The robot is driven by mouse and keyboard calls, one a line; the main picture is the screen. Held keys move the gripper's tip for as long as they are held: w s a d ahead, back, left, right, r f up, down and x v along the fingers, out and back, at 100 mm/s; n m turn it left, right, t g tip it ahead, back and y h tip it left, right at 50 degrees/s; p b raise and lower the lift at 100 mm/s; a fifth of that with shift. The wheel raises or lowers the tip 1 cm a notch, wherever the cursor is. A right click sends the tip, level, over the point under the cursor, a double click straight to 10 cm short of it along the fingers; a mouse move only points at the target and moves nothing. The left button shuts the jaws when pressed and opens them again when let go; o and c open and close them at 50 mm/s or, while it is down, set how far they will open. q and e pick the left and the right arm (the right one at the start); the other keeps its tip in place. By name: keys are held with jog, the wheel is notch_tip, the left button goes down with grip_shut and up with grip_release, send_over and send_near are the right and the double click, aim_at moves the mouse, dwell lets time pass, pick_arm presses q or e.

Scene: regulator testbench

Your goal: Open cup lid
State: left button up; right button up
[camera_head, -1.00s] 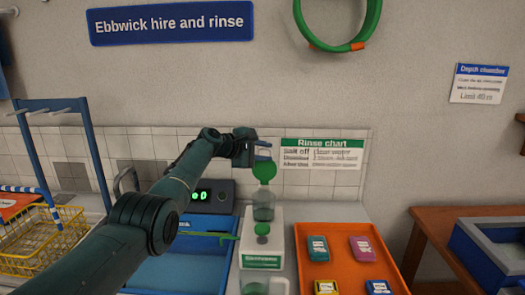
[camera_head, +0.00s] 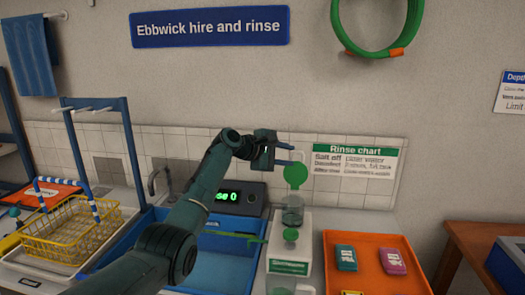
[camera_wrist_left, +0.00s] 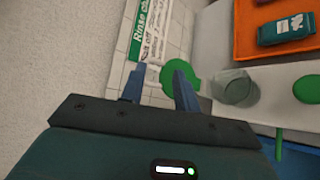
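The clear cup (camera_head: 293,213) stands upright on a white stand (camera_head: 290,247). Its round green lid (camera_head: 295,175) is raised, standing up above the cup's rim at the back. My left gripper (camera_head: 290,154) is open and empty, its two blue fingers just above and behind the raised lid. In the left wrist view the fingers (camera_wrist_left: 158,74) are apart, with the lid (camera_wrist_left: 186,72) partly behind one finger; I cannot tell whether they touch. The cup's open mouth (camera_wrist_left: 238,86) shows beside the lid. My right gripper is not in view.
An orange tray (camera_head: 372,240) with several small coloured packets lies right of the stand. A blue basin (camera_head: 225,262) lies to the left, below my arm. A yellow wire basket (camera_head: 70,232) is at far left. The tiled wall with a rinse chart (camera_head: 357,168) is close behind.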

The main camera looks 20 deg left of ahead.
pick_arm(q)
jog(key=b+v, duration=0.1)
jog(key=v, duration=0.7)
jog(key=shift+s, duration=0.3)
jog(key=shift+r, duration=0.1)
